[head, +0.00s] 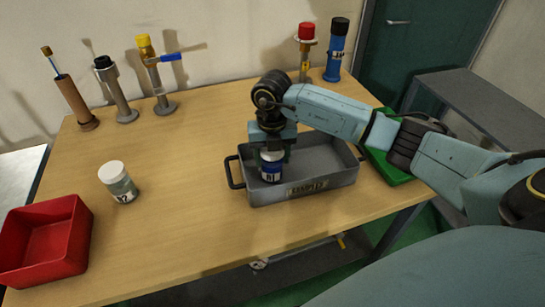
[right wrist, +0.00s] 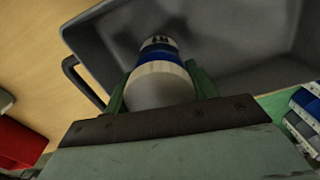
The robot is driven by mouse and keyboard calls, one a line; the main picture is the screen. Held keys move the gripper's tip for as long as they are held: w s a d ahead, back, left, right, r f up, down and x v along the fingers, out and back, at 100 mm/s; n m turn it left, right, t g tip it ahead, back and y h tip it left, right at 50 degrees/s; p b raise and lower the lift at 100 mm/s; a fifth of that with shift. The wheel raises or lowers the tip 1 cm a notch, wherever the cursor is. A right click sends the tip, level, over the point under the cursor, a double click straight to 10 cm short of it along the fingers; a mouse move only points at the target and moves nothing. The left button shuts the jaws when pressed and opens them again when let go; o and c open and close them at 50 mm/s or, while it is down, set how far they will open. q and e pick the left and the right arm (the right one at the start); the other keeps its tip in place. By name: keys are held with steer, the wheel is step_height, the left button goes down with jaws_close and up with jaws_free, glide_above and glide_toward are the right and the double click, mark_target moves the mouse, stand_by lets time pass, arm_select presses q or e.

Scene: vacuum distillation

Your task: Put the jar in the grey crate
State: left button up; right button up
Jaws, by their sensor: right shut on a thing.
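The grey crate (head: 325,178) stands on the wooden table near its right front part, with a dark handle at its left end. My right gripper (head: 271,150) points down over the crate's left end and is shut on a jar (head: 271,167) with a blue and white label. In the right wrist view the jar's pale lid (right wrist: 160,85) sits between the two green fingers, with the crate (right wrist: 225,30) around and beyond it. The jar is within the crate's outline; I cannot tell whether it touches the floor. My left gripper is not in view.
Another jar (head: 118,183) with a white lid stands left of the crate, near a red bin (head: 45,240). A green tray (head: 388,160) lies right of the crate. Several upright fittings stand along the back, including a blue cylinder (head: 337,52). The table's middle is clear.

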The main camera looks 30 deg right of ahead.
steer(key=shift+f, duration=0.3)
steer(key=shift+f, duration=0.2)
steer(key=o, duration=1.2)
steer(key=shift+c, duration=0.2)
step_height(320, 180, up, 12)
steer(key=shift+r+p, duration=0.2)
steer(key=shift+p, duration=0.1)
